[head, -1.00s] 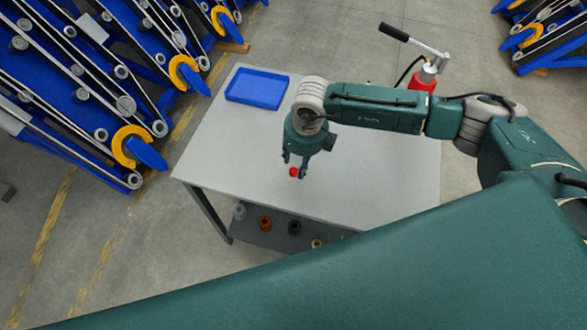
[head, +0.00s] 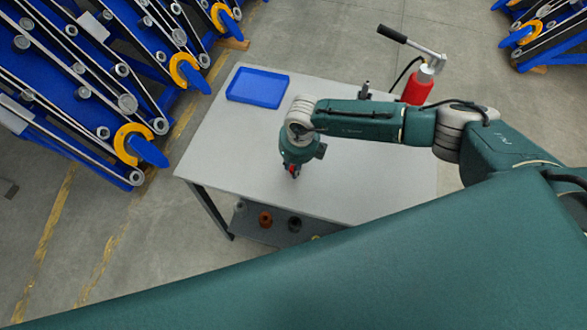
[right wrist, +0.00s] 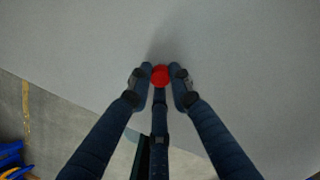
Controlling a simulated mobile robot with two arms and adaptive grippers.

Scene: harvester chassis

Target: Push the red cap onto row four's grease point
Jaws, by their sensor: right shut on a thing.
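The red cap (right wrist: 160,75) is between the fingertips of my right gripper (right wrist: 159,84) in the right wrist view, with a finger pressed on each side of it. In the head view my right gripper (head: 293,173) is low over the near left part of the grey table (head: 375,170), and only a little red shows at its fingers. The blue chassis rows (head: 75,90), with yellow rings at their ends, stand at the left. I cannot tell which row is four, nor pick out its grease point. My left gripper is out of view.
A blue tray (head: 257,88) lies at the table's far left corner. A red grease pump (head: 418,87) with a long handle stands at the far right. Several small parts sit on the shelf below (head: 250,231). Open floor lies between table and rows.

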